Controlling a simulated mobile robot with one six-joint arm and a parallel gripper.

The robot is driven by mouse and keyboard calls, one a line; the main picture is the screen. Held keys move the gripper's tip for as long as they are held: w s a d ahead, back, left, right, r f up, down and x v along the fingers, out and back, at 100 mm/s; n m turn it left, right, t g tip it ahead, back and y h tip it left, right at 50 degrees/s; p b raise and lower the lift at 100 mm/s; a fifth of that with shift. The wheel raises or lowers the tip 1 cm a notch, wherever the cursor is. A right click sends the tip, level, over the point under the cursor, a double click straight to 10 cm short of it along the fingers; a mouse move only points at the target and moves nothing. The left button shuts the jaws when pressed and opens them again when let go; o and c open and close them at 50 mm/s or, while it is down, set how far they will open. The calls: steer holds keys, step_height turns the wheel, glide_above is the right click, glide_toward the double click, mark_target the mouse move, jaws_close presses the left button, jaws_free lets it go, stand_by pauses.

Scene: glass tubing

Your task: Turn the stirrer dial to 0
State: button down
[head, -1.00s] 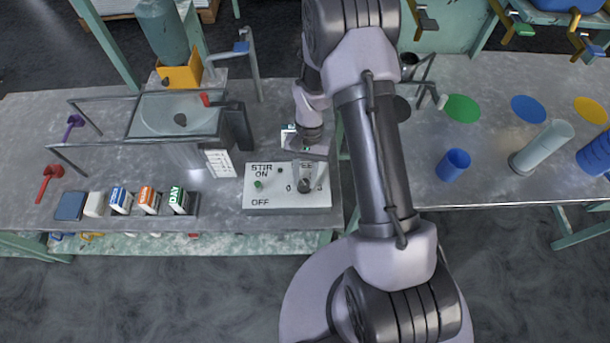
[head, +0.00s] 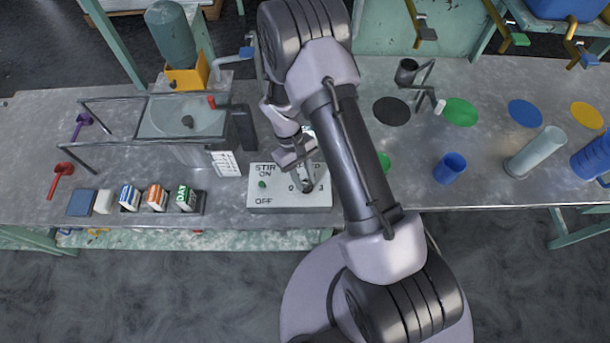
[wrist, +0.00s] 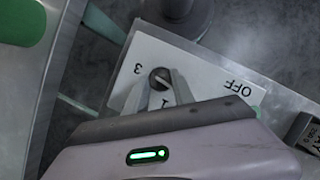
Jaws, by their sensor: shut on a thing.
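The stirrer dial (wrist: 160,78) is a small dark round knob on a white control box (head: 290,200). My gripper (wrist: 157,88) is shut on the dial, with a grey finger on either side. In the head view my gripper (head: 305,183) reaches down to the right part of the box and partly hides the dial. A 0 shows left of it and a 3 right. I cannot tell which number the dial points to.
A green stir switch (head: 262,184) sits at the box's left. A railed basin (head: 185,115) and several small cartons (head: 157,198) stand further left. A blue cup (head: 451,168) and glass cylinder (head: 535,152) stand right. Coloured discs lie behind them.

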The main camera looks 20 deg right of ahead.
steer(key=shift+a+n+h, duration=0.1)
steer(key=shift+n+h, duration=0.2)
steer(key=shift+n, duration=0.4)
steer(key=c, duration=1.1)
jaws_free()
steer(key=shift+o, duration=0.2)
steer(key=shift+r, duration=0.1)
steer(key=p+v, duration=0.5)
steer(key=v, duration=1.2)
steer(key=shift+s+r+p, duration=0.2)
steer(key=shift+r+p, duration=0.05)
steer(key=shift+p, duration=0.05)
steer(key=shift+a, duration=0.1)
